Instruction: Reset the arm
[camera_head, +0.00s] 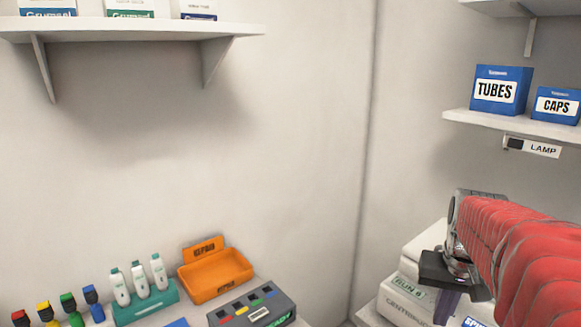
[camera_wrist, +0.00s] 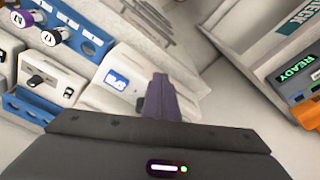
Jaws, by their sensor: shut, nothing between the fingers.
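My arm, in a red ribbed sleeve, reaches in from the right edge of the head view. My gripper (camera_head: 447,306) points down at the lower right, in front of the white machine marked "CENTRI…" (camera_head: 405,307). Its dark purple fingers are together, with nothing between them. In the wrist view the shut fingers (camera_wrist: 162,97) stand up past the dark gripper body, against a pale surface. A blue-and-white label (camera_wrist: 117,79) lies just left of them. I cannot tell how far the fingertips are from the surface below.
An orange tray (camera_head: 216,275), a teal stand of white pipettes (camera_head: 146,303) and a grey box with coloured keys (camera_head: 252,307) stand lower left. The right shelf (camera_head: 520,125) holds blue TUBES (camera_head: 499,91) and CAPS (camera_head: 556,106) boxes. A blue rack (camera_wrist: 87,42) shows in the wrist view.

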